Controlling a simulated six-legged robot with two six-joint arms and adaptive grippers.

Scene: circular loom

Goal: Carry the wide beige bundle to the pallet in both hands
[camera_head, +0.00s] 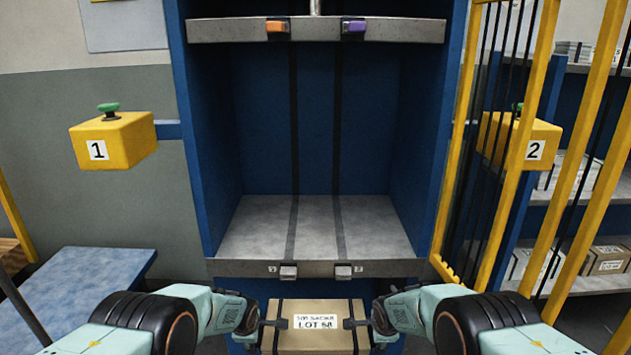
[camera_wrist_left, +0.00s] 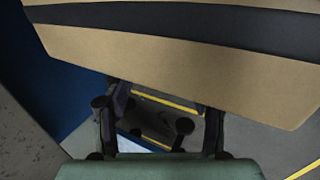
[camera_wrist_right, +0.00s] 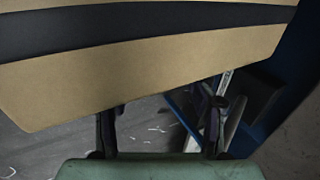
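The wide beige bundle (camera_head: 315,337) is at the bottom centre of the head view, close in front of the blue press. The bundle fills the top of the left wrist view (camera_wrist_left: 190,55) and the right wrist view (camera_wrist_right: 150,65). Both grippers' fingers are spread apart, with their tips reaching the bundle's edge. The exact contact and what supports the bundle are hidden.
The press's metal sill (camera_head: 315,268) lies just beyond the bundle; its chamber is empty. A blue-topped table (camera_head: 75,290) stands at left. Yellow bars (camera_head: 510,170) and shelves with boxes (camera_head: 606,260) are at right. Yellow button boxes (camera_head: 118,142) flank the press. No pallet is clearly visible.

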